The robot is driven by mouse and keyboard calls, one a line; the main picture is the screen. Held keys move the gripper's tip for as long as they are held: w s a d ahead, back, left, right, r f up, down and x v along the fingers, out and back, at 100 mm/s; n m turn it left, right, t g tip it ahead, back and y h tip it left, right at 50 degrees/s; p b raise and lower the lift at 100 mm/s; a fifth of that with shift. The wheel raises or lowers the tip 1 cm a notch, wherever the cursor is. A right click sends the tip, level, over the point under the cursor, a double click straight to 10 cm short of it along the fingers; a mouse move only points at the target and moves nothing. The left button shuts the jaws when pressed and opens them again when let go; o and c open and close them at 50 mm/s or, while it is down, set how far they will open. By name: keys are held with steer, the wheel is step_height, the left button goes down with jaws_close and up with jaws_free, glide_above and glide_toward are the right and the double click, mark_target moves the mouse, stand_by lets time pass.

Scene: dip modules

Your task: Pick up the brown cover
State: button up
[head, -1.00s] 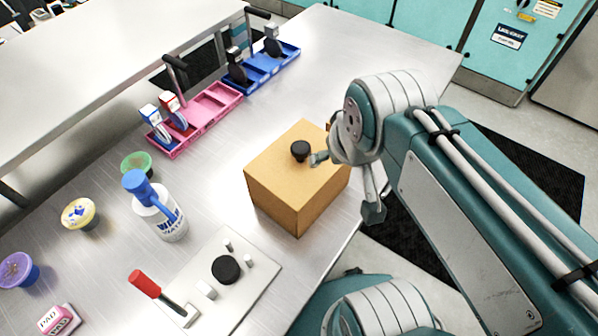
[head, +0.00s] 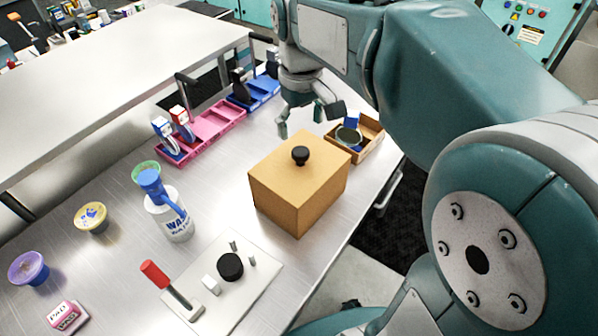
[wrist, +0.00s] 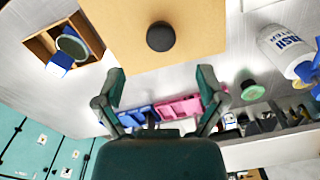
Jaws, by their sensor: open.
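The brown cover (head: 297,188) is a box shape with a round black knob (head: 300,155) on its top. The fingers are apart from the knob. What is beneath the cover is hidden.
An open wooden box (head: 371,137) holding blue and dark items stands behind the cover. Pink (head: 213,123) and blue trays line the back. A wash bottle (head: 169,217), a plate with a red lever (head: 235,284) and several small pots stand left and in front.

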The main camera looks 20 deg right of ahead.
mark_target(299, 150)
step_height(299, 150, down, 7)
steer(key=shift+w+a+f, duration=0.1)
steer(key=shift+w+f, duration=0.05)
jaws_close()
stand_by(0.4)
